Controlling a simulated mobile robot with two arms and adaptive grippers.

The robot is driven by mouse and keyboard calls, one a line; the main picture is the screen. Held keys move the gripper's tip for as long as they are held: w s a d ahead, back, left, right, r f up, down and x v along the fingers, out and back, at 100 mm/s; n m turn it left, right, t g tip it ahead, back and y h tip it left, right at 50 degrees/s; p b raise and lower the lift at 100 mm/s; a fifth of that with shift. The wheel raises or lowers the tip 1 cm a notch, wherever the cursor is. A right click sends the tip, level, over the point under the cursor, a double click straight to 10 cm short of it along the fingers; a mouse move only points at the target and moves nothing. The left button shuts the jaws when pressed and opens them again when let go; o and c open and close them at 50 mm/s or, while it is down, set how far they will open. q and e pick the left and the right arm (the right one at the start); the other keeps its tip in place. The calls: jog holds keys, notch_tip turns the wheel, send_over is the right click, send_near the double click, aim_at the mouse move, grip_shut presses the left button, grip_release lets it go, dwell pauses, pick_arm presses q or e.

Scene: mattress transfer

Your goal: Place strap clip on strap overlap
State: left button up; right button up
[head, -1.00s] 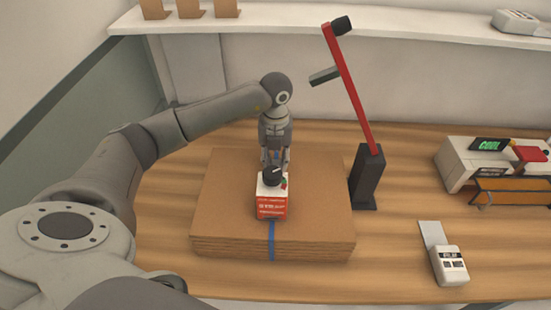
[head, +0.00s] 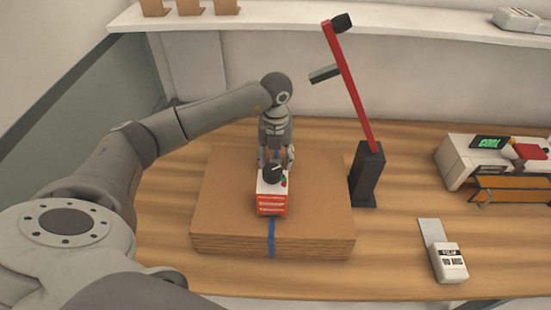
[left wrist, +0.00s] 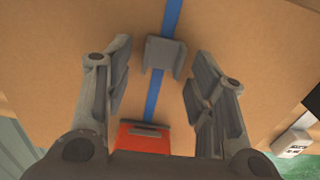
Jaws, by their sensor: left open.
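A grey strap clip (left wrist: 165,56) sits across the blue strap (left wrist: 172,16) on the cardboard stack (head: 225,210) in the left wrist view. My left gripper (left wrist: 163,64) is open, with one finger on each side of the clip and a gap to both. In the head view my left gripper (head: 276,157) points down over the stack, behind the red and white device (head: 271,203), which hides the clip. The strap (head: 271,238) runs down the stack's front. The device also shows in the left wrist view (left wrist: 140,138). My right gripper is out of view.
A black stand (head: 369,175) with a red arm is close to the stack's right side. A small white device (head: 450,263) lies at the front right. A white machine (head: 460,160) is at the far right. A shelf (head: 330,22) spans the back.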

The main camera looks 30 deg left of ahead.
pick_arm(q)
notch_tip(320, 180, up, 12)
jog(key=b, duration=0.2)
dwell(0.5)
